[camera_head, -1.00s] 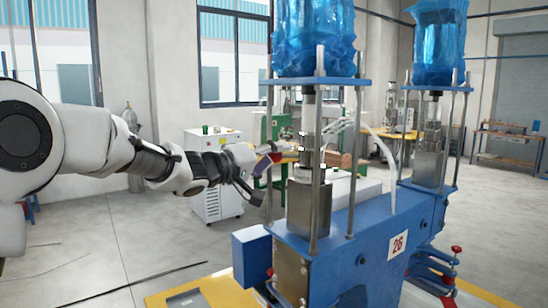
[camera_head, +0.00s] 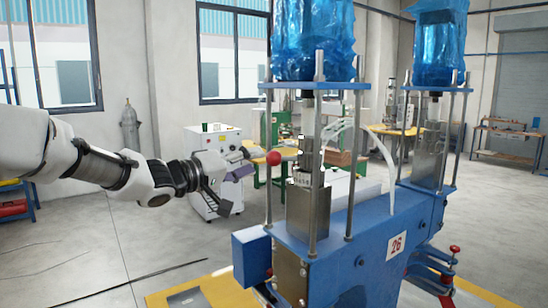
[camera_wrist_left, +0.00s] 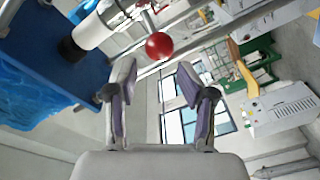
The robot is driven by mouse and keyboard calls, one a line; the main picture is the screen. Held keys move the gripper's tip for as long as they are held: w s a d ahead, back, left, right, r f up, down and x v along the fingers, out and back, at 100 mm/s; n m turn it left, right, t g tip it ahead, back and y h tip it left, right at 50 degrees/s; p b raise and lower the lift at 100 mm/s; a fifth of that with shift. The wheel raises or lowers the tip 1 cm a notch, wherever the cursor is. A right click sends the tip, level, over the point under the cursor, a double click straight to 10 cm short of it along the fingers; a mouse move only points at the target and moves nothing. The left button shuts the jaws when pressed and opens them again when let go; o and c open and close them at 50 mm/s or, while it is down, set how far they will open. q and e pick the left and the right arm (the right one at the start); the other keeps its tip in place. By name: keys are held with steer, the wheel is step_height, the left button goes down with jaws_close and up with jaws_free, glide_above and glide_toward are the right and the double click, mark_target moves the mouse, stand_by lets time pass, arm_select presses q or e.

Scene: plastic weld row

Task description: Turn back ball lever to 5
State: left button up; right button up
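In the left wrist view the red ball (camera_wrist_left: 159,45) is on a thin pale rod, just beyond the gap between my fingertips. My left gripper (camera_head: 233,190) is open and empty, left of the ball and apart from it. Its two purple-padded fingers are spread in the left wrist view (camera_wrist_left: 158,78). Small marks show on the cylinder, but I cannot read the lever's setting. My right gripper is out of view.
Steel posts (camera_head: 318,150) and a blue plate (camera_head: 310,85) with a blue-wrapped top surround the cylinder. A second similar unit (camera_head: 432,155) stands to the right. A white cabinet (camera_head: 212,140) is behind my gripper.

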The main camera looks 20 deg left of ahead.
arm_select(q)
steer(key=shift+s+a+p, duration=0.45)
steer(key=shift+s+a, duration=0.6)
steer(key=shift+a, duration=0.05)
steer(key=shift+w+d, duration=0.1)
steer(key=shift+p, duration=0.55)
